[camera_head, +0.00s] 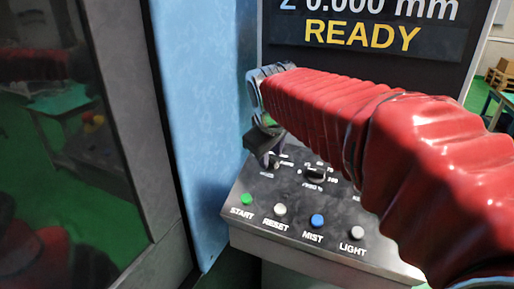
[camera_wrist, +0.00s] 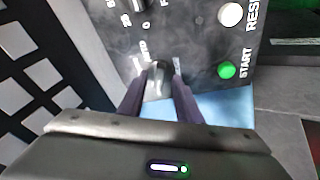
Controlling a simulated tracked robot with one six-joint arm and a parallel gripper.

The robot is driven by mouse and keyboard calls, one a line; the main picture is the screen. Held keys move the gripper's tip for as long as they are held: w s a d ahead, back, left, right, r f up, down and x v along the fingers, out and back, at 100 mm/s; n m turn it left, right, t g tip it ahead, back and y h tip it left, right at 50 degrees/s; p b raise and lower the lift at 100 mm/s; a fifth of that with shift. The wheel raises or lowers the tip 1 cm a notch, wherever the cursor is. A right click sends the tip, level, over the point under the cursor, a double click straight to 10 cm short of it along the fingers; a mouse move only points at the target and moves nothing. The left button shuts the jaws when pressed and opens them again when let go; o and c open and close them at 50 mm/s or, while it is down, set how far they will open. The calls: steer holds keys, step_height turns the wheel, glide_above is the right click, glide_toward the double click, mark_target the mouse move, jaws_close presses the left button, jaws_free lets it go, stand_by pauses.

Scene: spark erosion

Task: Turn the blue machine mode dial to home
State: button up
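The mode dial is a dark knob (camera_wrist: 162,71) on the machine's sloped control panel, with small white lettering around it that I cannot read in the wrist view. In the head view the dial (camera_head: 270,162) shows at the upper left of the panel, partly covered by my gripper (camera_head: 264,141). In the wrist view the two dark fingers of my gripper (camera_wrist: 161,84) reach down on either side of the dial, with a gap between them. I cannot tell whether the fingertips touch it. The panel (camera_head: 330,216) belongs to a machine with a light blue column (camera_head: 200,110).
A second dial (camera_head: 316,174) stands right of the first. A screen (camera_head: 365,35) above reads READY. A glass door is at left.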

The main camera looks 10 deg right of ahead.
steer(key=shift+x, duration=0.9)
jaws_close()
steer(key=shift+d, duration=0.15)
